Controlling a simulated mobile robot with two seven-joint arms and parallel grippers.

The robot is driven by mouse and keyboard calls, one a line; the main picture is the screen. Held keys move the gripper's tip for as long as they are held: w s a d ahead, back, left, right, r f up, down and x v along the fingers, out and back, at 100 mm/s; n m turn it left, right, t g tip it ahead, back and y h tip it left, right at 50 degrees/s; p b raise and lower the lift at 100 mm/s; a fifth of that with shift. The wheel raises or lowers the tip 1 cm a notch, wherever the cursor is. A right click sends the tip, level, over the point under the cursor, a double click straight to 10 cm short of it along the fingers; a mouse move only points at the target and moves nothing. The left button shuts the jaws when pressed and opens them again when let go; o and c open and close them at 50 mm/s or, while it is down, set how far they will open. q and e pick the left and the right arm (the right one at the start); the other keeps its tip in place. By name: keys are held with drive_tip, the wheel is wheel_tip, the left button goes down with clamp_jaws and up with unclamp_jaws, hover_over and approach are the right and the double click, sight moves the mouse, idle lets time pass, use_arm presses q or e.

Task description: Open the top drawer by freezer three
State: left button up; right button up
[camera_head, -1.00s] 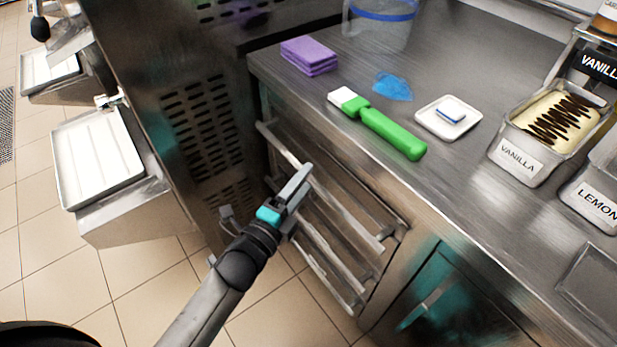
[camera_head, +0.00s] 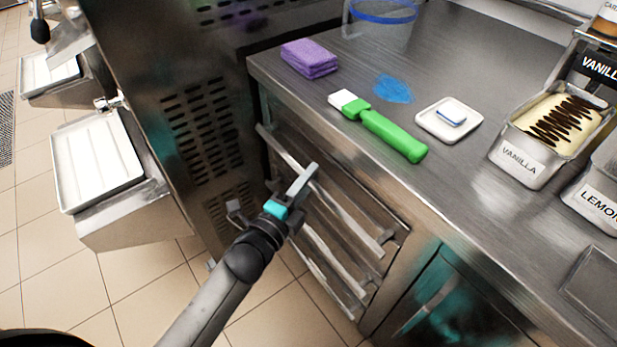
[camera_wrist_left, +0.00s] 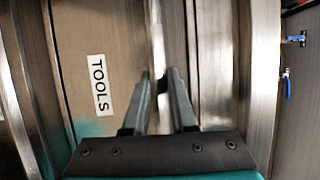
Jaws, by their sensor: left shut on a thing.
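The drawer stack stands under the steel counter, beside the freezer body (camera_head: 190,110). Its top drawer carries a long bar handle (camera_head: 280,148) along its front, and the drawer looks closed. My left gripper (camera_head: 312,170) reaches in from the lower left and is shut on this bar. In the left wrist view the bar handle (camera_wrist_left: 157,35) runs between the two fingers (camera_wrist_left: 160,85). A panel with a TOOLS label (camera_wrist_left: 99,85) lies left of the bar there. The fingers hide part of the handle in the head view. My right gripper is not in view.
A vanilla tub (camera_head: 520,160) is at right. Tiled floor (camera_head: 130,290) is clear at lower left.

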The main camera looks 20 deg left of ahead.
use_arm(q)
clamp_jaws()
idle(0.6)
idle(0.3)
